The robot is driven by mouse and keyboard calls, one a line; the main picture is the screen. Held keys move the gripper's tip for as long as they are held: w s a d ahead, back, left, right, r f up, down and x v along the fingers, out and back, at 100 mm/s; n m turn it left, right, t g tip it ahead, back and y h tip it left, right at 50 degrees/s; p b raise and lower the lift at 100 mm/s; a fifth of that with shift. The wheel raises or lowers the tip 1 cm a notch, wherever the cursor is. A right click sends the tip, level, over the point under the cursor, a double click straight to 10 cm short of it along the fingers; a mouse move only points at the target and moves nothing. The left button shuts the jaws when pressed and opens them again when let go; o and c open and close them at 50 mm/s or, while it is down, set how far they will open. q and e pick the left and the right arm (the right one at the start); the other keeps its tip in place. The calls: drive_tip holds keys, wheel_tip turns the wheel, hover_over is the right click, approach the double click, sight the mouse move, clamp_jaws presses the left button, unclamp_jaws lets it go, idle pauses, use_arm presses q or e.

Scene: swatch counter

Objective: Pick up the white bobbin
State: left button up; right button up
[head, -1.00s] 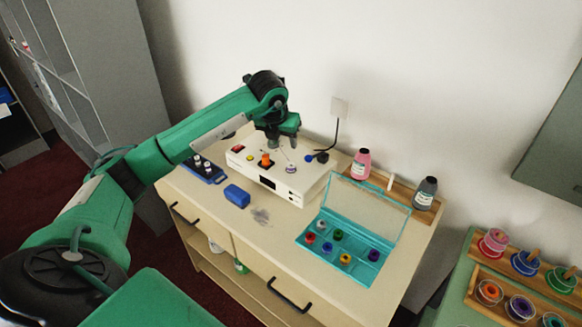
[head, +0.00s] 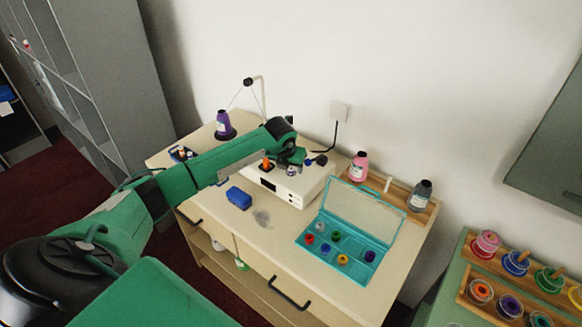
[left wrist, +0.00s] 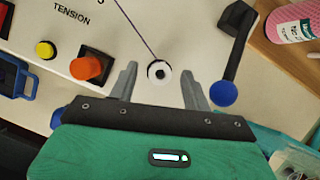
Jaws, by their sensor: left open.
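The white bobbin (left wrist: 159,73) is a small white ring with a dark centre, on the top of the white winder box (left wrist: 112,62). A thread runs to it. In the head view the bobbin (head: 291,171) shows just below my left gripper (head: 291,157). In the left wrist view my left gripper (left wrist: 159,76) is open, with one finger on each side of the bobbin and a gap on both sides. Whether the fingertips are down at its height is hard to tell. My right gripper is not in view.
An orange knob (left wrist: 90,67), a yellow button (left wrist: 45,50) and a blue-tipped lever (left wrist: 222,93) are close around the fingers. A teal case (head: 310,255) of bobbins lies open at right. A purple thread cone (head: 223,122) and blue block (head: 238,197) stand left.

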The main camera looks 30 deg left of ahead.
use_arm(q)
drive_tip(key=shift+f, duration=0.15)
drive_tip(key=c, duration=1)
drive_tip(key=shift+c, duration=0.2)
